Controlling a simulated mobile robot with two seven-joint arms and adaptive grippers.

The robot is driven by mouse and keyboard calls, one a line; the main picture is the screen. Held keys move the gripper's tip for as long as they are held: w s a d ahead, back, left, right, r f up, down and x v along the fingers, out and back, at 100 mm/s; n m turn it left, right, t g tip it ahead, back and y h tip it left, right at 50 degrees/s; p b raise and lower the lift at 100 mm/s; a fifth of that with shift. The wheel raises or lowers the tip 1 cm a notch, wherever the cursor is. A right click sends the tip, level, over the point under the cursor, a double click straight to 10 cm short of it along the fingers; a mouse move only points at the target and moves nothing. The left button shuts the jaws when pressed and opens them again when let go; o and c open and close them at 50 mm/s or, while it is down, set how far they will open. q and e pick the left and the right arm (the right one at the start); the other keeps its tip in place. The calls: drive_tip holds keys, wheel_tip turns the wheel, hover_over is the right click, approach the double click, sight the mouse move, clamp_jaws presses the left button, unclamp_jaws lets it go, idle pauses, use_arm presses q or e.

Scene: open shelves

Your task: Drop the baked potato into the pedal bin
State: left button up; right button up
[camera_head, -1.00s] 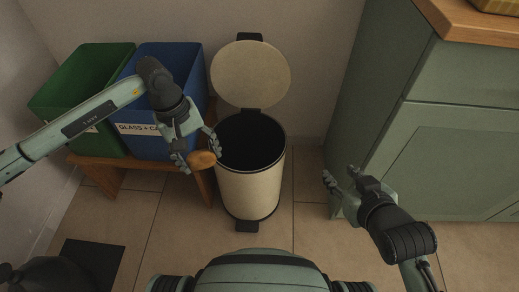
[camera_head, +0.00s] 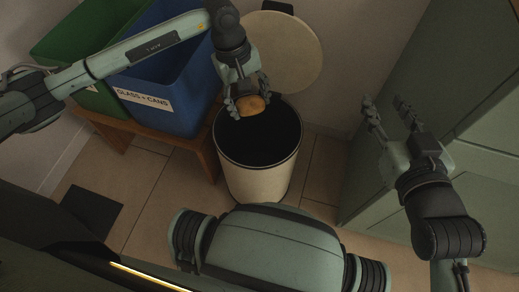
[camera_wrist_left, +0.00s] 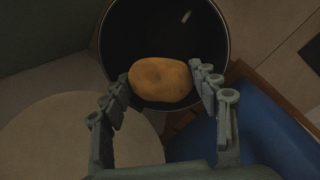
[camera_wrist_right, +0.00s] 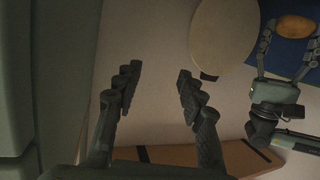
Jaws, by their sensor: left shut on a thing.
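The baked potato (camera_head: 251,105) is brown and oval, held between the fingers of my left gripper (camera_head: 249,106). In the left wrist view the potato (camera_wrist_left: 160,80) sits between both fingertips, in front of the dark bin mouth. The pedal bin (camera_head: 258,178) is cream with a dark interior, and its round lid (camera_head: 283,52) stands open at the back. In the head view the potato is over the back left part of the bin's opening. My right gripper (camera_head: 388,105) is open and empty, right of the bin, and its fingers (camera_wrist_right: 158,85) are spread in the right wrist view.
A blue crate (camera_head: 178,95) labelled for glass and cans and a green crate (camera_head: 75,50) stand on a wooden bench (camera_head: 205,152) left of the bin. A green cabinet (camera_head: 440,90) stands at the right. A dark mat (camera_head: 92,213) lies on the floor.

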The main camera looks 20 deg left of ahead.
use_arm(q)
wheel_tip(320, 180, down, 5)
drive_tip(key=shift+r+b, duration=0.2)
drive_tip(key=shift+b, duration=0.75)
drive_tip(key=shift+f, duration=0.15)
use_arm(e)
drive_tip(key=s+a+r+t+y, duration=0.1)
drive_tip(key=a+r+t+y, duration=0.2)
drive_tip(key=r, duration=0.7)
drive_tip(key=shift+a+r+t+y, duration=0.3)
drive_tip(key=shift+a+t, duration=0.35)
drive_tip(key=shift+t, duration=0.45)
use_arm(q)
drive_tip(key=o, duration=1.3)
drive_tip(key=shift+c, duration=0.2)
use_arm(e)
drive_tip(key=shift+f, duration=0.1)
use_arm(q)
drive_tip(key=r, duration=0.4)
drive_tip(key=a+r, duration=0.1)
drive_tip(key=r, duration=0.3)
drive_tip(key=a+r, duration=0.1)
drive_tip(key=r, duration=0.2)
drive_tip(key=shift+s+r, duration=0.1)
drive_tip(key=shift+r, duration=0.3)
